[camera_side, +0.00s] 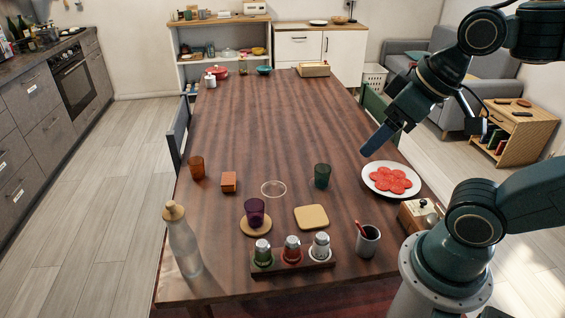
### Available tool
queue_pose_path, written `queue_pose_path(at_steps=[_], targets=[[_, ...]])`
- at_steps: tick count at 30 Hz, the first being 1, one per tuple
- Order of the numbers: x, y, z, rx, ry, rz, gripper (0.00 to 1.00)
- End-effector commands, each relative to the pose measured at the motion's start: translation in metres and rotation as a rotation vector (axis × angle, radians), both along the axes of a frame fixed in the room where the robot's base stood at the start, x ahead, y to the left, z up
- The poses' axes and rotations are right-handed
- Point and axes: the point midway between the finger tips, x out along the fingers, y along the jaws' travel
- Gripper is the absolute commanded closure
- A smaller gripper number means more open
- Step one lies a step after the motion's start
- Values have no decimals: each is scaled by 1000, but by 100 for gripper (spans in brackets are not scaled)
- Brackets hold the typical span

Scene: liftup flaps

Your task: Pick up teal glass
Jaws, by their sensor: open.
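The teal glass (322,176) stands upright on the wooden table, right of the middle. It is dark blue-green and see-through, with nothing touching it. My gripper (372,149) hangs above the table's right side, up and to the right of the glass and clearly apart from it. Its blue fingers point down and left. It is open and holds nothing that I can see. The gap between the fingers is hard to make out from this side.
A plate of red slices (391,180) lies right of the glass. A square tan coaster (312,217), a purple glass (254,211), a shaker rack (293,258) and a grey cup (368,241) stand nearer. An amber glass (197,167) and bottle (183,240) are left. The table's far half is mostly clear.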

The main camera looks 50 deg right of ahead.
Motion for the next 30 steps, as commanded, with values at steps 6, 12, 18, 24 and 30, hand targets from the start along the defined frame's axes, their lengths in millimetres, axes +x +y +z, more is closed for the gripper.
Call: queue_pose_path(at_steps=[6, 12, 18, 24, 30], targets=[[0, 0, 0, 0, 0, 0, 30], [0, 0, 0, 0, 0, 0, 26], [0, 0, 0, 0, 0, 0, 26], [4, -1, 1, 5, 6, -19, 26], [21, -8, 4, 32, 37, -101, 26]])
